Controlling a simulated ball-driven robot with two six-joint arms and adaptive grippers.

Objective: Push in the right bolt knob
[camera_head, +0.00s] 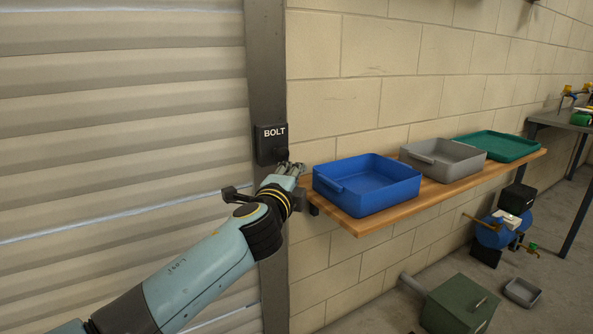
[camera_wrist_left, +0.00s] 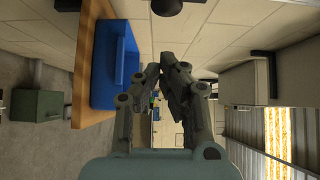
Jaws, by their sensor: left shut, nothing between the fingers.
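The black bolt box (camera_head: 266,140), lettered BOLT, is fixed on the dark metal post beside the shutter. Its dark round knob (camera_head: 281,155) sticks out at the lower right of the box. My left gripper (camera_head: 294,167) is shut and empty, just below and right of the knob in the head view; I cannot tell if they touch there. In the left wrist view the shut fingertips (camera_wrist_left: 164,62) sit in the middle, and a dark round knob (camera_wrist_left: 168,5) shows at the top edge, apart from them. My right gripper is not in view.
A wooden shelf (camera_head: 357,229) beside the gripper holds a blue tray (camera_head: 375,195), a grey tray (camera_head: 460,164) and a green tray (camera_head: 515,151). The ribbed shutter (camera_head: 120,120) fills the left. A green box (camera_head: 460,305) and a blue compressor (camera_head: 493,234) stand on the floor.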

